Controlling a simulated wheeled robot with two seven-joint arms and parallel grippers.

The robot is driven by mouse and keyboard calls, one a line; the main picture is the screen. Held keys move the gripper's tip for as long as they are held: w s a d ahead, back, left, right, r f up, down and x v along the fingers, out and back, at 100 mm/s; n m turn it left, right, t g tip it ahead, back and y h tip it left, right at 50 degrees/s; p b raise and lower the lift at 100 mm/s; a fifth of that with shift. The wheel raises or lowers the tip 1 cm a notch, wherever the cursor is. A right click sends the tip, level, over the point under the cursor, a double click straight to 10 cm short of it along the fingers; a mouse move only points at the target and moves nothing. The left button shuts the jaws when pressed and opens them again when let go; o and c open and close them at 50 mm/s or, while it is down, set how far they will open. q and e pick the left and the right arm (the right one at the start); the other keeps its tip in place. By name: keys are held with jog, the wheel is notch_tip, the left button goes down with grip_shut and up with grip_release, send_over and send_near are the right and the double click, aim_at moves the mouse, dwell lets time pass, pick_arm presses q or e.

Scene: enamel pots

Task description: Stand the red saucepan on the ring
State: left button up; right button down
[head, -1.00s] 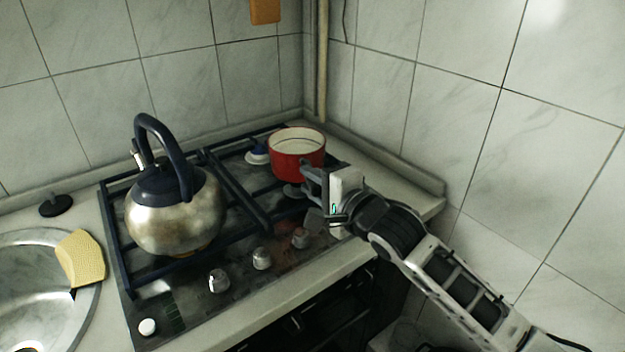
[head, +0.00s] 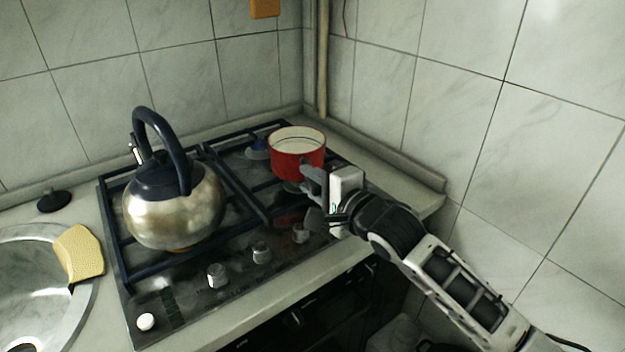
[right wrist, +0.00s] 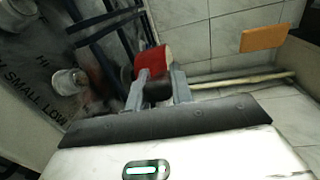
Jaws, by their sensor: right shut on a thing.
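The red saucepan (head: 297,164), cream inside, is upright over the right part of the hob in the head view. Its red side also shows in the right wrist view (right wrist: 148,64). My right gripper (head: 314,184) is shut on its dark handle (right wrist: 158,90), with one finger on each side. A burner ring (head: 291,187) shows partly below the pan; the pan hides the rest. Whether the base touches the grate is hard to tell. My left gripper is not in view.
A steel kettle (head: 172,208) with a dark handle stands on the left of the hob. Another burner (head: 257,152) lies behind left of the pan. Knobs (head: 262,251) line the hob's front. A sink (head: 35,285) with a yellow sponge (head: 79,253) is at left. Tiled walls close the back and right.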

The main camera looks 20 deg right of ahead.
jog(key=c, duration=1.1)
grip_release()
jog(key=shift+c, duration=0.2)
jog(key=shift+f, duration=0.4)
jog(key=b+v, duration=0.1)
jog(key=v, duration=1.5)
jog(key=shift+r+b, duration=0.2)
jog(key=shift+b, duration=0.1)
jog(key=shift+a, duration=0.1)
jog(key=s+a+f+n+g+h, duration=0.1)
jog(key=s+a+f+n, duration=0.1)
jog(key=f+n, duration=0.3)
jog(key=s+a+f+n+g+h, duration=0.1)
jog(key=s+f+n, duration=0.4)
jog(key=f, duration=0.8)
jog(key=s+a+f+n+g+h, duration=0.1)
jog(key=s+a+f+n+g, duration=0.2)
jog(key=f+n, duration=0.4)
notch_tip(320, 180, down, 3)
jog(key=shift+s+r, duration=0.2)
